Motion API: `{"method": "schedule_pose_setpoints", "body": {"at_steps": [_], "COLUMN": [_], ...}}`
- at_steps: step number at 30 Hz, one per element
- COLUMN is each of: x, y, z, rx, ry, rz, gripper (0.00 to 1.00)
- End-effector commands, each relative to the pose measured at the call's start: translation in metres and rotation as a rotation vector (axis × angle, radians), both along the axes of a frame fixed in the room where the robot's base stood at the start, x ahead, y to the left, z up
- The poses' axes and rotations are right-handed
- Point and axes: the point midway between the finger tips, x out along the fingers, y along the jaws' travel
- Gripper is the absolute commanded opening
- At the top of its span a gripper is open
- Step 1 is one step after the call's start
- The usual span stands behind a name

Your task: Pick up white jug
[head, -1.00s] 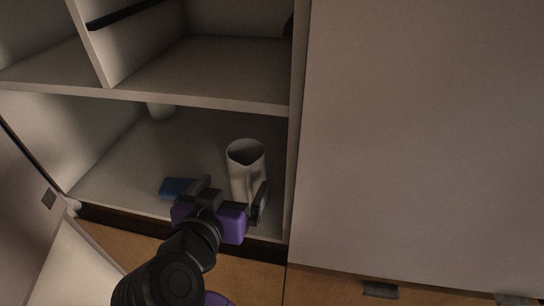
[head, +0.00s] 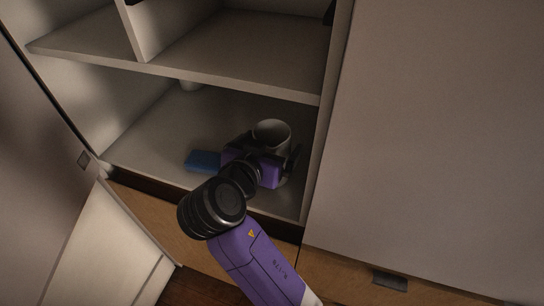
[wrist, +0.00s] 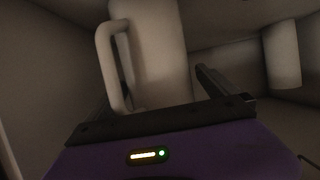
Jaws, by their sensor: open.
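The white jug (head: 271,131) stands upright on the lower shelf of the open cabinet, close to its right wall. In the wrist view the jug (wrist: 160,50) rises straight ahead, with its handle (wrist: 106,65) on the left side. My gripper (head: 268,157) is open and low in front of the jug in the head view, hiding its lower part. In the wrist view one dark finger shows to the right of the jug; the left finger is hard to make out. I cannot tell whether either finger touches it.
A blue object (head: 203,160) lies on the shelf left of my gripper. The cabinet's right wall (head: 325,120) is close to my gripper. An open door (head: 45,150) stands at left.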

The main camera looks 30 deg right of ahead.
Motion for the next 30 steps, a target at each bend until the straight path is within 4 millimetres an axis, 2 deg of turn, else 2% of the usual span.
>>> {"method": "schedule_pose_setpoints", "body": {"at_steps": [3,4,18,30], "x": [-0.0002,-0.0002,-0.0004,0.0014], "y": [0.0,0.0,0.0003,0.0018], "z": [-0.0004,-0.0004,-0.0001,0.0038], "rx": [0.0,0.0,-0.001,0.0], "ry": [0.0,0.0,0.001,-0.004], "rz": [0.0,0.0,0.0,0.0], "gripper": [0.99,0.95,0.02,0.02]}}
